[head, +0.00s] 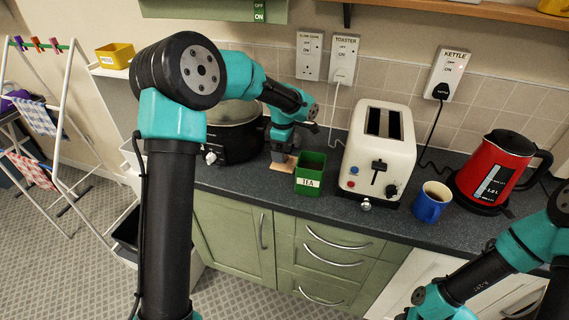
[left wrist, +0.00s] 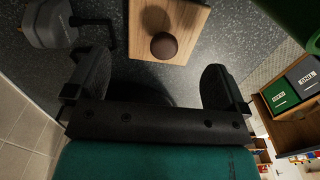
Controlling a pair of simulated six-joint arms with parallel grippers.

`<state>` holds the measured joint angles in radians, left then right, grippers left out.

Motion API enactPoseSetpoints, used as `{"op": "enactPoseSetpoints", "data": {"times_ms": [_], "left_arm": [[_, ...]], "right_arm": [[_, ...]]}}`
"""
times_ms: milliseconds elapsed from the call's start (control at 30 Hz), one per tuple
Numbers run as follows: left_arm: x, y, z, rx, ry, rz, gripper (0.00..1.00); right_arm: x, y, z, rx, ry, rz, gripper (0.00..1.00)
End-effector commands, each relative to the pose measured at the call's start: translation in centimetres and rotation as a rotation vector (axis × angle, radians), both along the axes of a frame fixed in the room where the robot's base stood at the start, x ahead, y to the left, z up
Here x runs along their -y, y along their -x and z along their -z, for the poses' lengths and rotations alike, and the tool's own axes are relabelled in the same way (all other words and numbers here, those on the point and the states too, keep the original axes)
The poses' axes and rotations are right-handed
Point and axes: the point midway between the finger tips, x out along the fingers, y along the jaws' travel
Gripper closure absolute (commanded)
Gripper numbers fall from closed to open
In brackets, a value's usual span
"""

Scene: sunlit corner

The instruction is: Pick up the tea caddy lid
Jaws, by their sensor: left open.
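The tea caddy lid (left wrist: 142,18) is a square of light wood with a round dark brown knob (left wrist: 163,45), lying on the dark worktop. In the head view the lid (head: 289,165) shows partly, left of the open green caddy (head: 310,176) marked TEA. My left gripper (head: 281,154) is low over the lid, pointing down. In the left wrist view its two fingers (left wrist: 154,82) are wide apart and empty, with the knob ahead of the gap between them. My right arm shows at the lower right of the head view, its gripper out of frame.
A black slow cooker (head: 235,135) stands left of the lid. A cream toaster (head: 378,155), a blue mug (head: 432,203) and a red kettle (head: 493,168) stand to the right. A green caddy wall (left wrist: 290,15) is close by in the left wrist view.

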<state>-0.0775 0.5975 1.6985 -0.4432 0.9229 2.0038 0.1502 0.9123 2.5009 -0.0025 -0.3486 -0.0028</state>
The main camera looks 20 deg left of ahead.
Motion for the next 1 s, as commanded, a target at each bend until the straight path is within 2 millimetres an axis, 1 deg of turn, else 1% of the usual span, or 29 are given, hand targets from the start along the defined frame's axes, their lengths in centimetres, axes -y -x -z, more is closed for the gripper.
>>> {"op": "enactPoseSetpoints", "data": {"times_ms": [133,300,433,567,967,1000], "left_arm": [[0.0,0.2,1.2,-0.002,0.000,0.000,0.00],[0.0,0.4,3.5,-0.004,-0.001,0.000,0.00],[0.0,0.4,4.9,-0.003,0.000,0.000,0.00],[0.1,0.3,5.2,0.000,0.000,0.000,0.00],[0.1,0.3,5.1,0.000,0.000,0.000,0.00],[0.1,0.3,5.1,0.000,0.000,0.000,0.03]], "right_arm": [[0.0,0.0,0.0,0.000,0.000,0.000,0.57],[0.0,0.0,0.0,0.000,0.000,0.000,0.57],[0.0,0.0,0.0,0.000,0.000,0.000,0.57],[0.0,0.0,0.0,0.000,0.000,0.000,0.57],[0.0,0.0,0.0,0.000,0.000,0.000,0.57],[0.0,0.0,0.0,0.000,0.000,0.000,0.57]]}}
